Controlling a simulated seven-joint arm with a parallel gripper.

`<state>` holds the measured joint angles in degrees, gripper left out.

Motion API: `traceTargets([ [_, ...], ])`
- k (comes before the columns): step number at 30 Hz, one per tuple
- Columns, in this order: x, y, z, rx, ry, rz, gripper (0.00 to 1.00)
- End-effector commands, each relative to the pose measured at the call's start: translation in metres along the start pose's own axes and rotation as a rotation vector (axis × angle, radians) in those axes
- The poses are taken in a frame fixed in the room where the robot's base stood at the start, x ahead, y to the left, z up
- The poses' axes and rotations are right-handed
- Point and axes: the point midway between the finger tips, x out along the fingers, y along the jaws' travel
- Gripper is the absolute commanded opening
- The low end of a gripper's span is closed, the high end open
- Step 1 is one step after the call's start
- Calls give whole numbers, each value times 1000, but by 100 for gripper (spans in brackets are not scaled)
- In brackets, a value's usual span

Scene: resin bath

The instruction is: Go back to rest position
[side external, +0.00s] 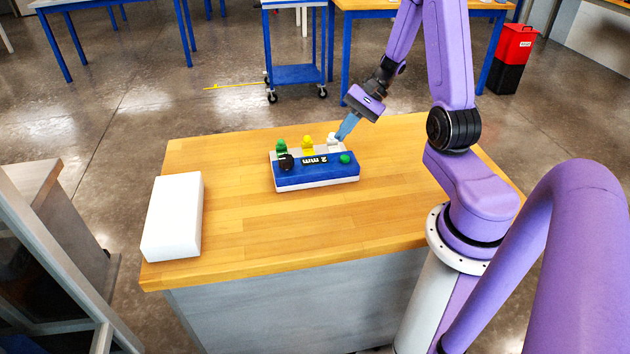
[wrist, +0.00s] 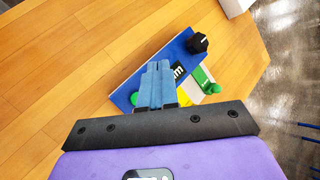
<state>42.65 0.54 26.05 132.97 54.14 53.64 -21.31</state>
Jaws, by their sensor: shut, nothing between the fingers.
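My gripper (side external: 346,127) has light blue fingers and is shut with nothing between them. In the side view its tips are just above and right of the white knob (side external: 332,138) at the back right of a blue and white box (side external: 316,174); I cannot tell whether they touch. The box also carries a green knob (side external: 281,147), a yellow knob (side external: 307,145), a black dial (side external: 286,162) and a green button (side external: 345,158). In the wrist view the shut fingers (wrist: 159,66) cover part of the box (wrist: 124,95), and the white knob is hidden or unclear.
The box stands on a wooden table (side external: 240,222) with free room around it. A white block (side external: 173,216) lies at the table's left edge. Behind the table are a blue cart (side external: 297,74) and a red and black bin (side external: 511,58) on the floor.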

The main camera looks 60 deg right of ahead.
Motion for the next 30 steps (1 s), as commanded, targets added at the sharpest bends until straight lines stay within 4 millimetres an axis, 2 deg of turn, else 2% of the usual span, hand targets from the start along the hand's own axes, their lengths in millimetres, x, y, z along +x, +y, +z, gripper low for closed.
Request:
traceTargets([
  [4,17,-10,40,-192,-69,139,0],
  [11,35,-8,98,-491,-162,343,0],
  [21,44,12,171,-953,-260,601,0],
  [30,38,38,220,-1383,-312,767,0],
])
